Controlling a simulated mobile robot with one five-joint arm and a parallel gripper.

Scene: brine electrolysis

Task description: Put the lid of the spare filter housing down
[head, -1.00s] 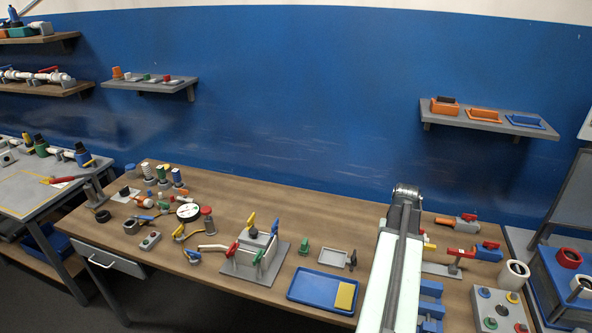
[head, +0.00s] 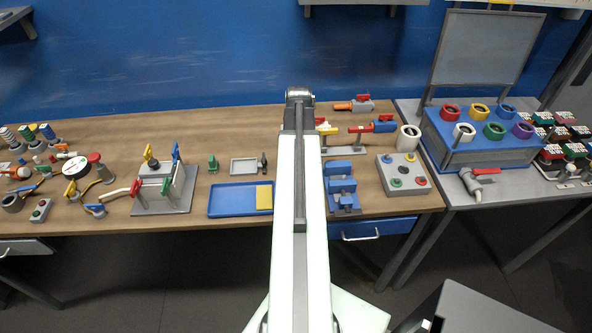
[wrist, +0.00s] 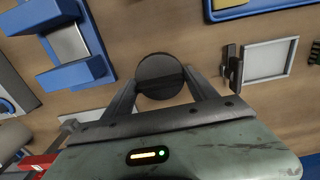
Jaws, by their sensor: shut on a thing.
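In the wrist view my gripper (wrist: 160,80) is shut on a dark round disc, the lid (wrist: 159,68), held between its two fingertips. The lid is over the brown wooden bench; how high it is above the wood I cannot tell. In the head view my arm covers the gripper and the lid. A white open cylinder (head: 408,138) stands on the bench to the right of my arm; I cannot tell whether it is the spare filter housing.
Near the lid are a small grey-framed tray (wrist: 270,60), a blue tray (head: 232,199) with a yellow block, and a blue stand (head: 342,187). A button box (head: 403,176) and red-handled valves (head: 383,124) are to the right. Bare wood (wrist: 203,75) lies around the lid.

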